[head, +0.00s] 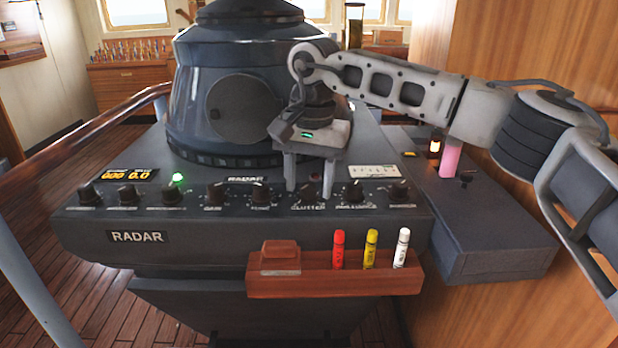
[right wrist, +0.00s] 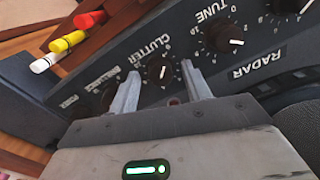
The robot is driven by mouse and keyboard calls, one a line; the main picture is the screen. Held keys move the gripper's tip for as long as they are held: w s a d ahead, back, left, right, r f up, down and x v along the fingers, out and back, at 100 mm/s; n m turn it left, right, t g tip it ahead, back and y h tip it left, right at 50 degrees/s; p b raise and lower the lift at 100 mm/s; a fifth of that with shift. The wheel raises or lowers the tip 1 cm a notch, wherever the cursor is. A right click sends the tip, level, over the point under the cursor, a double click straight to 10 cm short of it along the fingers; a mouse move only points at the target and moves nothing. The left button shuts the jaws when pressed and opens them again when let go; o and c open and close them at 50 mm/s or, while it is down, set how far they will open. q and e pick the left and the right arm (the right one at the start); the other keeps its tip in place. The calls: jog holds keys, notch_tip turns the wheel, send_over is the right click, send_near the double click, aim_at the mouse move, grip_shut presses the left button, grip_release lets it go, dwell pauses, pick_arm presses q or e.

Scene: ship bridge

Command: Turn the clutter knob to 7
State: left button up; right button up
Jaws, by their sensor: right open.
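The clutter knob (right wrist: 160,70) is a black dial with a white pointer mark and small scale numbers around it. The label CLUTTER is beside it. I cannot read which number it points at. My right gripper (right wrist: 158,76) is open, with one finger on each side of the knob in the right wrist view. In the head view the right gripper (head: 309,188) points down at the radar panel, and the clutter knob (head: 308,194) shows between its fingertips. I cannot tell whether the fingers touch it. My left gripper is out of view.
Other black knobs flank it: the tune knob (right wrist: 222,36) and the range of knobs at left (head: 215,191). A wooden tray (head: 335,288) with red, yellow and white markers is on the panel's front. The big radar housing (head: 235,90) rises behind.

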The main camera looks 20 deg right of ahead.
jog(key=c, duration=1)
